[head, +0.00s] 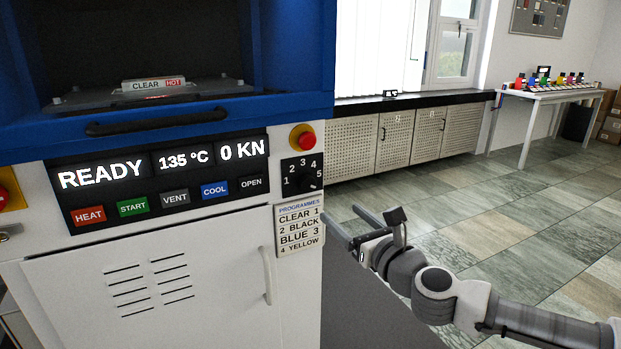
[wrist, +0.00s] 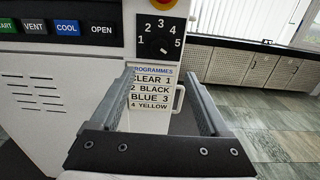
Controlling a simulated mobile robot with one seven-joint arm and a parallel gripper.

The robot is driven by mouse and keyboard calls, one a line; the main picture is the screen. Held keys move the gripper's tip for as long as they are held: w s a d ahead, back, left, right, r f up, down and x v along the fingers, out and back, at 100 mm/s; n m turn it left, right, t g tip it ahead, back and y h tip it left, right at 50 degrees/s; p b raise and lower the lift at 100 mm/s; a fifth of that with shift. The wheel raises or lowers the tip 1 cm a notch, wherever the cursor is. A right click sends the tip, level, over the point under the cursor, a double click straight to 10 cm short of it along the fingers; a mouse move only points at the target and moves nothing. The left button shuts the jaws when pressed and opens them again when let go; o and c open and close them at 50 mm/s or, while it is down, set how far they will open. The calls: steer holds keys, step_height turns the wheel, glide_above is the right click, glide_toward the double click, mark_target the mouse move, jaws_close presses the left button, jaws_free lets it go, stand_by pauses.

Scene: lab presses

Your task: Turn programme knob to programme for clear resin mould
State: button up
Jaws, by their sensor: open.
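The black programme knob (head: 305,180) sits on a dark dial plate numbered 1 to 5, right of the press display. It also shows in the wrist view (wrist: 159,42), above and beyond my fingers. A small pale mark shows at its lower right, towards the 5 side; its exact setting is hard to read. The programme card (head: 298,229) below reads CLEAR 1, 2 BLACK, BLUE 3, 4 YELLOW. My gripper (head: 339,213) is open and empty, right of the card and below the knob, apart from it. A mould labelled CLEAR, HOT (head: 153,85) lies in the press opening.
A red stop button (head: 302,137) is just above the dial. The display (head: 160,168) reads READY, 135 °C, 0 KN, above coloured buttons. A door handle (head: 267,275) stands out below. Free floor lies to the right, before low cabinets (head: 395,143).

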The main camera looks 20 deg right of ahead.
mark_target(309, 186)
steer(key=w, duration=0.4)
steer(key=w+p, duration=0.1)
steer(key=w, duration=0.4)
steer(key=w+p, duration=0.1)
steer(key=w, duration=0.3)
steer(key=shift+w+a+f, duration=0.15)
steer(key=shift+w+a, duration=0.1)
steer(key=shift+a, duration=0.05)
steer(key=shift+w, duration=0.8)
jaws_close()
